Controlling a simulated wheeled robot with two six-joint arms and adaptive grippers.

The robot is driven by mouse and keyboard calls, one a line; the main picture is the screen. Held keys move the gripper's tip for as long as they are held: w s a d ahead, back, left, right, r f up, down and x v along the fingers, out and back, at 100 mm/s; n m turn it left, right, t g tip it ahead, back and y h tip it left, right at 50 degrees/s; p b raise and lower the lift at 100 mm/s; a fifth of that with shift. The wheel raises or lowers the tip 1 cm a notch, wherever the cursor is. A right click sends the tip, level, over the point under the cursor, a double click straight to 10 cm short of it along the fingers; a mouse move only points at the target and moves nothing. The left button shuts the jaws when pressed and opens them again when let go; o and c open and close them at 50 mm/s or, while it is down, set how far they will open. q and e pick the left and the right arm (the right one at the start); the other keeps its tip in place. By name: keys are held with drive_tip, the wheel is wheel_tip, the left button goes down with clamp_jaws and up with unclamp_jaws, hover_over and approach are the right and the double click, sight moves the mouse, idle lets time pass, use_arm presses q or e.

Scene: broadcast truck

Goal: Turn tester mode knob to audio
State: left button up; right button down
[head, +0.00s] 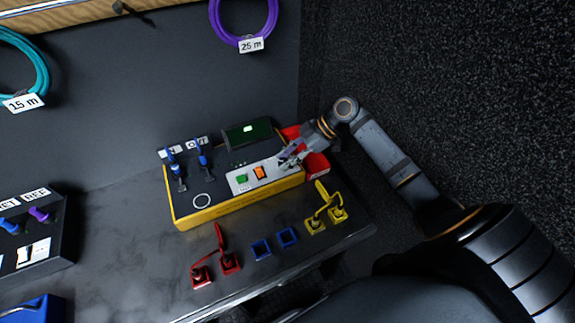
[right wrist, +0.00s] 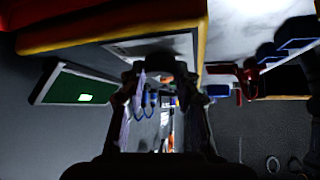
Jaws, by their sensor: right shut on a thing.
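The tester (head: 240,205) is a yellow box with a dark top on the bench. It has a small screen (head: 248,130), a green button (head: 242,179) and an orange button (head: 259,172) on a pale panel. My right gripper (head: 285,161) is at the right end of that panel, shut on the mode knob. The knob is hidden by the fingers in the head view. In the right wrist view a dark round knob (right wrist: 158,63) shows between the fingertips. The knob's pointer and the audio mark cannot be read. My left gripper is not in view.
Blue plugs (head: 203,160) stand on the tester's left part. A black box (head: 40,245) with plugs is at left. A dark wall stands close at right.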

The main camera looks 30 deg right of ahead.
drive_tip(key=shift+f+n+g+b, duration=0.1)
drive_tip(key=shift+n+g+b, duration=0.3)
drive_tip(key=shift+n+b, duration=0.15)
drive_tip(key=c, duration=1)
unclamp_jaws()
wheel_tip(320, 180, up, 10)
drive_tip(key=shift+r, duration=0.1)
